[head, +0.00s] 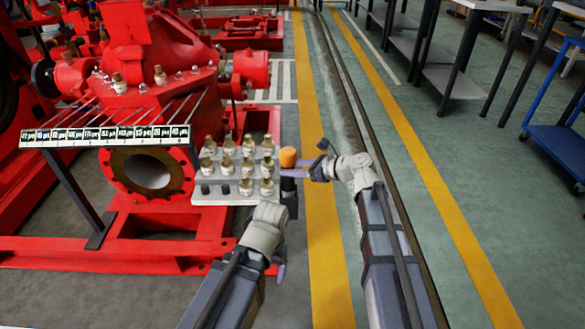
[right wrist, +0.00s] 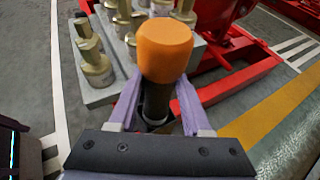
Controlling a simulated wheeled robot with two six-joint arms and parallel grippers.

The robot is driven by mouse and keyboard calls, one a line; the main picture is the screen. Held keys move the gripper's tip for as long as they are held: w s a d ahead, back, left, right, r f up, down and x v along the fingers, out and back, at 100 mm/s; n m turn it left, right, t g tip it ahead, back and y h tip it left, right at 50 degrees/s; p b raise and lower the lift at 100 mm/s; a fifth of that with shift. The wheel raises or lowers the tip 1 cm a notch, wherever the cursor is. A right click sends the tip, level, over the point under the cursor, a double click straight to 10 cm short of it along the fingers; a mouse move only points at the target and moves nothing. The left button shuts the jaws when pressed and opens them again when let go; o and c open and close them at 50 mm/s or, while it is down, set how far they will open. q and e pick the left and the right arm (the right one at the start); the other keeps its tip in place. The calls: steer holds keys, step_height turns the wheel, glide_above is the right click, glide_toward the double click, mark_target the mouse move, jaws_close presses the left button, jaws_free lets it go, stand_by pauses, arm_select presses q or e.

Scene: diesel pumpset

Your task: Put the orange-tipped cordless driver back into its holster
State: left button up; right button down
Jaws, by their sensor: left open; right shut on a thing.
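The driver's orange end (head: 288,157) points up beside the grey plate in the head view. In the right wrist view the orange end (right wrist: 164,50) and the dark body below it (right wrist: 157,98) fill the middle. My right gripper (head: 299,171) is shut on the driver, its purple fingers (right wrist: 157,110) on either side of the dark body. A dark holster (head: 290,204) stands at the plate's right edge, directly below the driver. I cannot tell whether the driver's lower end is inside it. My left gripper (head: 279,268) is open and empty, lower down, apart from the plate.
The grey plate (head: 225,198) carries several brass-topped fittings (head: 246,186) close left of the driver. A red pump (head: 150,100) on a red frame and a labelled strip (head: 105,135) stand further left.

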steer(key=shift+f, duration=0.15)
steer(key=c, duration=0.5)
jaws_free()
steer(key=shift+c, duration=0.2)
steer(key=shift+o, duration=1.4)
steer(key=shift+s, duration=0.1)
steer(key=shift+a, duration=0.1)
steer(key=shift+s, duration=0.1)
steer(key=p+v, duration=0.2)
steer(key=v, duration=0.6)
steer(key=shift+w+p, duration=0.3)
steer(key=shift+p, duration=0.05)
